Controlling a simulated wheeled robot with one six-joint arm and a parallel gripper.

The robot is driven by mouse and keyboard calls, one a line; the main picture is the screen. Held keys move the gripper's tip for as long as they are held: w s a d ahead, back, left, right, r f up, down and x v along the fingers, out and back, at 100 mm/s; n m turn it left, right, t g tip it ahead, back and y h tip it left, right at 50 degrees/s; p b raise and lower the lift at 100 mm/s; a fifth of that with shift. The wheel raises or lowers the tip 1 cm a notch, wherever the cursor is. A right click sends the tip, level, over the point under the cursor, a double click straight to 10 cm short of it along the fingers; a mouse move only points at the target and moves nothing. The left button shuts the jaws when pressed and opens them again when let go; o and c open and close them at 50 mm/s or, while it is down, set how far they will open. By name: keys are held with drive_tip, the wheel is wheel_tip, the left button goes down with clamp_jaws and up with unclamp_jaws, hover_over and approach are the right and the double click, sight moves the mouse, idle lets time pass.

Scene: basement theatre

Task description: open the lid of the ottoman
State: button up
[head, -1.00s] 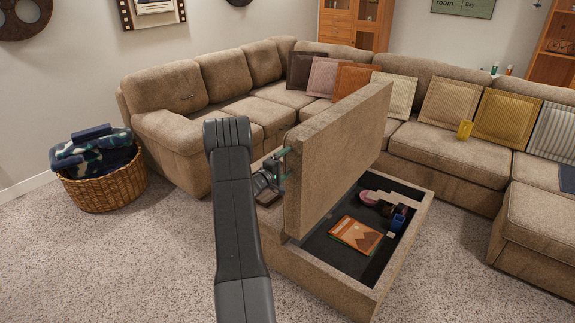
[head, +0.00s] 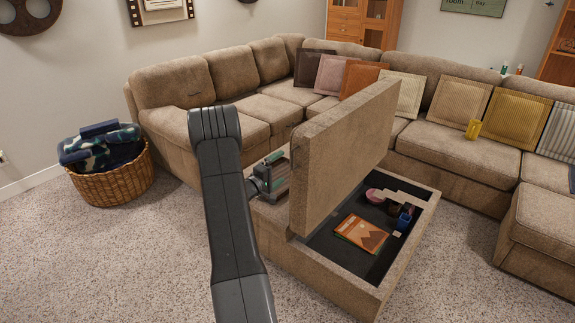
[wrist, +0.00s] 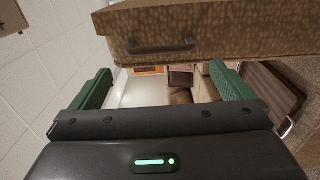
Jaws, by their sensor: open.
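The tan ottoman (head: 330,283) stands in front of the sofa, with its lid (head: 345,150) raised steeply, nearly upright. The open box shows a dark interior holding an orange book (head: 361,233) and several small items. In the wrist view a textured brown panel, which looks like the lid (wrist: 230,30), crosses the top, with a dark bar handle (wrist: 161,46) on it. My gripper (head: 277,160) is on the left of the lid, with green fingers. In the wrist view my gripper (wrist: 165,85) is open, the fingers wide apart with nothing between them. The handle lies beyond the fingers, apart from them.
The sectional sofa (head: 455,157) with several pillows curves behind the ottoman. A wicker basket (head: 115,185) with blankets stands at the left. A dark tray (wrist: 272,92) shows at the wrist view's right. Carpet (head: 150,265) is clear at front left.

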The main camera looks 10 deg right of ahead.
sight(292, 170)
drive_tip(key=v, duration=0.6)
drive_tip(key=x, duration=1.4)
drive_tip(key=shift+d+p, duration=0.1)
drive_tip(key=shift+p, duration=0.25)
drive_tip(key=shift+s, duration=0.1)
